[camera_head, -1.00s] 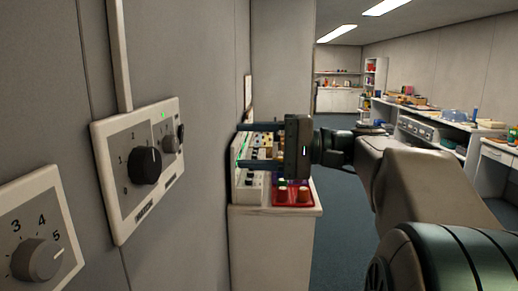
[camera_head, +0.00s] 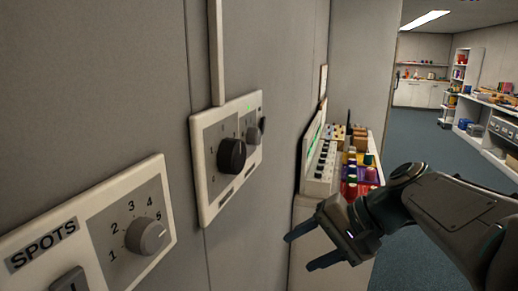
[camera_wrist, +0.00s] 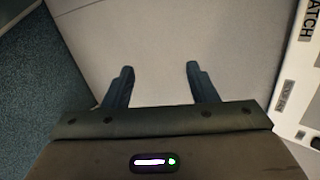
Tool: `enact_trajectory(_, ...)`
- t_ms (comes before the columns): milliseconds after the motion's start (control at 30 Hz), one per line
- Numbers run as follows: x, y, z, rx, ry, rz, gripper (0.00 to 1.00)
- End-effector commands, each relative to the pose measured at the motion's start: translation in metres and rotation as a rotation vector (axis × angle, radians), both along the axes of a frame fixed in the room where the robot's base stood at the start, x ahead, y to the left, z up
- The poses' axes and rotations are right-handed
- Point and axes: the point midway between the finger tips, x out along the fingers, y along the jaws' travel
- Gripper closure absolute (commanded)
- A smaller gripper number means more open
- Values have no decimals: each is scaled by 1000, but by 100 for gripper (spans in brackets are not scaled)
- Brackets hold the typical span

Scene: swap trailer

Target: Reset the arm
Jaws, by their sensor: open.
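My gripper (camera_head: 297,251) is open and empty in the head view, low and right of the wall panels, in front of the white cabinet (camera_head: 305,272). Its two dark fingers point left toward the wall. In the wrist view the two fingers (camera_wrist: 158,85) are spread apart with nothing between them, in front of a plain pale surface. My arm comes in from the right edge of the head view and is bent low.
A wall panel with a black knob (camera_head: 231,155) and a SPOTS panel with a grey knob (camera_head: 146,235) are on the left. Coloured items and a switch box (camera_head: 321,165) stand on the cabinet. Blue carpet (camera_head: 415,150) lies open to the right.

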Motion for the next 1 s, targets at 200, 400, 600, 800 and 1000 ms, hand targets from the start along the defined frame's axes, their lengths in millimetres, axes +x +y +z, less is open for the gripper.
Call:
enact_trajectory(200, -51, -16, -70, -435, 3, 110, 48)
enact_trajectory(400, -74, -40, -102, -737, -85, 228, 48)
enact_trajectory(600, -80, -51, -112, -860, -141, 290, 48)
enact_trajectory(800, -80, -52, -113, -869, -145, 293, 48)
enact_trajectory(1000, -80, -52, -112, -867, -144, 293, 48)
